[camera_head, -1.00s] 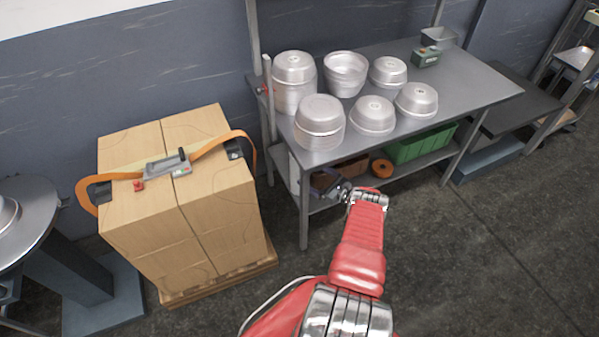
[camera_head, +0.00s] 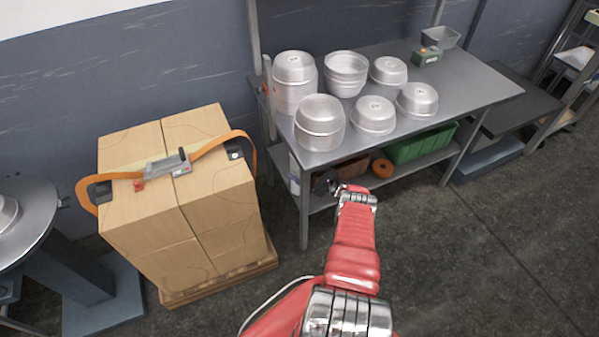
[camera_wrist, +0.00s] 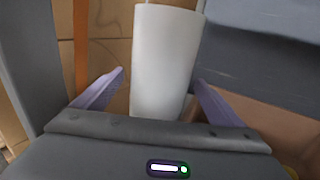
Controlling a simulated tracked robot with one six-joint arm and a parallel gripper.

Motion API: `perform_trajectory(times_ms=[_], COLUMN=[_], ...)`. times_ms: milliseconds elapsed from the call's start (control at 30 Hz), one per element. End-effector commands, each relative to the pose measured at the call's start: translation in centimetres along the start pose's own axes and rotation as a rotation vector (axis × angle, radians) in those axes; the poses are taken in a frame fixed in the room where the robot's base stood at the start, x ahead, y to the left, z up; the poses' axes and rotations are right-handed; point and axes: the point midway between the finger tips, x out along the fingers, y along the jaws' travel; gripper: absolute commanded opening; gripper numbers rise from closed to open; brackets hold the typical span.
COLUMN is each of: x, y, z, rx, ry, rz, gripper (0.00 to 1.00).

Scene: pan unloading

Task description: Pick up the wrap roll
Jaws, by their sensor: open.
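The wrap roll (camera_wrist: 165,60) is a white cylinder. In the wrist view it stands lengthwise between the two purple fingers of my gripper (camera_wrist: 158,77). In the head view a white sliver of the roll (camera_head: 294,170) shows at the left end of the lower shelf, behind the table leg. My gripper (camera_head: 322,183) is open there, partly hidden by my own wrist.
The metal table (camera_head: 450,92) carries several pans above the shelf. An orange tape roll (camera_head: 382,168), a brown box (camera_head: 352,168) and a green crate (camera_head: 420,146) sit on the shelf. Strapped cartons (camera_head: 180,215) stand left.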

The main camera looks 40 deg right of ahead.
Motion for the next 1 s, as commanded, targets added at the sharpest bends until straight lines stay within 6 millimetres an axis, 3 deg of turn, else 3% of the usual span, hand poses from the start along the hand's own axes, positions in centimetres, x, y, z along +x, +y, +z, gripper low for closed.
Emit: perform_trajectory(times_ms=[67, 1000], x=[-0.01, 0.08], y=[-0.01, 0.11], z=[0.0, -0.01], rx=[0.0, 0.0], ry=[0.0, 0.0], rz=[0.0, 0.001], gripper=[0.91, 0.25])
